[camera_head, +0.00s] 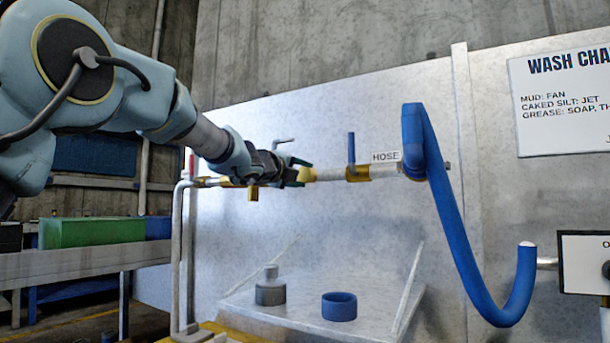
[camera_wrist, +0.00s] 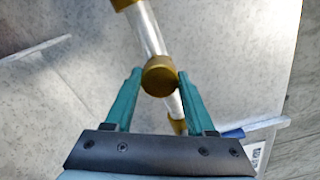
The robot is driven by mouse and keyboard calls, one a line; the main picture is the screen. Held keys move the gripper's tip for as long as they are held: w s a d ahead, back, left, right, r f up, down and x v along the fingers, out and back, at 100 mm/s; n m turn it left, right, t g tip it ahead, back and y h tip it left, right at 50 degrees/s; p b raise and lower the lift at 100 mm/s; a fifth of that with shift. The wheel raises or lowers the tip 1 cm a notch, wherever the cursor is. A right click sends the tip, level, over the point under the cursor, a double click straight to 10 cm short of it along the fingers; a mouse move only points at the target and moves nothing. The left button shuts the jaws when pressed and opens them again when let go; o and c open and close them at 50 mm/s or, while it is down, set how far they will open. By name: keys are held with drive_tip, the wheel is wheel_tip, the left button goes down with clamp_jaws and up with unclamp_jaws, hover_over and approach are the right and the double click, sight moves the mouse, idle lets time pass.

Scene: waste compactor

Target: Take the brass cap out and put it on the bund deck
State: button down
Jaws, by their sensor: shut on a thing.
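The brass cap (camera_wrist: 159,76) is a round, dull gold piece between the green fingertips of my gripper (camera_wrist: 160,82). My gripper is shut on it from both sides. In the head view my gripper (camera_head: 296,175) is at the pipe line, with the yellowish cap (camera_head: 307,174) at its tips. The cap overlaps the pipe in the wrist view, and I cannot tell whether it is seated on it or apart. A grey deck (camera_head: 300,318) with raised side edges lies below; it may be the bund deck, but no label shows.
A grey container (camera_head: 270,292) and a blue ring-shaped cup (camera_head: 339,307) stand on the deck, with bare room around them. A blue-handled brass valve (camera_head: 357,172) is right of my gripper. A blue hose (camera_head: 450,230) loops down further right. A metal panel stands behind.

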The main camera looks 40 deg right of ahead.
drive_tip(key=n, duration=0.1)
drive_tip(key=n+p, duration=0.1)
drive_tip(key=shift+r+n, duration=0.25)
drive_tip(key=shift+n, duration=0.05)
drive_tip(key=shift+f+n+p, duration=0.2)
drive_tip(key=shift+n+p, duration=0.2)
drive_tip(key=shift+n, duration=0.5)
drive_tip(key=shift+r+n+p, duration=0.2)
drive_tip(key=shift+n+p, duration=1.05)
drive_tip(key=shift+n, duration=0.45)
drive_tip(key=shift+f+n+p, duration=0.2)
drive_tip(key=shift+n+p, duration=0.15)
drive_tip(key=shift+n, duration=0.55)
